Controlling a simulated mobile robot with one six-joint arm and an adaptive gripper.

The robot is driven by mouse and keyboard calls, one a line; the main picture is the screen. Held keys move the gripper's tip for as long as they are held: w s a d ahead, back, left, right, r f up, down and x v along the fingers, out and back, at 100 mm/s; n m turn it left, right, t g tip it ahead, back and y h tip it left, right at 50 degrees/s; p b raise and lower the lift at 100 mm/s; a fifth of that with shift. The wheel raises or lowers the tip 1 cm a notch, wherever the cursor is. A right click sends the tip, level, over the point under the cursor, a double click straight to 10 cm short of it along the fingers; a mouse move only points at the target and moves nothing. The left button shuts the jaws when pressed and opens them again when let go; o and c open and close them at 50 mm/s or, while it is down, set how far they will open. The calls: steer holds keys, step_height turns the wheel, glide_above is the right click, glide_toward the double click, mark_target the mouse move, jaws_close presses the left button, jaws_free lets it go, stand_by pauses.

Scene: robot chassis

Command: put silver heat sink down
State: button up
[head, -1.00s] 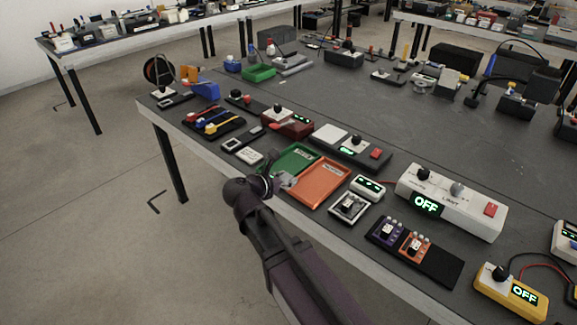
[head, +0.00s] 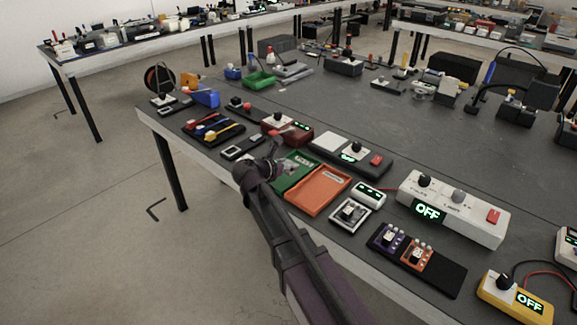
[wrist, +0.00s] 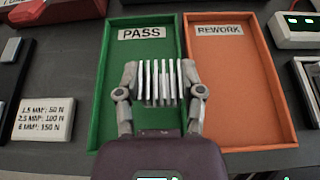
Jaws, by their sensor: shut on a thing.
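My gripper (wrist: 160,82) is shut on the silver heat sink (wrist: 158,75), a finned block that shows between the two fingers in the wrist view. The heat sink appears over the green PASS tray (wrist: 108,85), near its right wall; I cannot tell whether it touches the tray floor. The orange REWORK tray (wrist: 240,110) lies right beside the green one. In the head view my gripper (head: 277,167) is over the green tray (head: 303,168), and my arm hides part of that tray. The orange tray (head: 318,190) is clear to its right.
A white label block (wrist: 45,119) stands left of the green tray. A white device with a green display (wrist: 298,30) is right of the orange tray. In the head view, a framed device (head: 350,214) sits near the table's front edge. Both trays look otherwise empty.

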mark_target(288, 164)
steer(key=w, duration=0.5)
steer(key=shift+w+f, duration=0.1)
steer(key=shift+f, duration=0.15)
steer(key=shift+f+b, duration=0.15)
steer(key=shift+b, duration=0.2)
steer(key=shift+f+b, duration=1.6)
steer(key=shift+f, duration=0.15)
steer(key=o, duration=1.2)
steer(key=shift+c, duration=0.2)
steer(key=shift+s+a+r, duration=0.15)
steer(key=shift+s+r, duration=0.05)
steer(key=shift+r, duration=0.1)
steer(key=p+v, duration=0.4)
steer(key=v, duration=0.7)
steer(key=shift+s+a+r+p, duration=0.15)
steer(key=shift+s+p, duration=0.05)
steer(key=shift+p, duration=0.1)
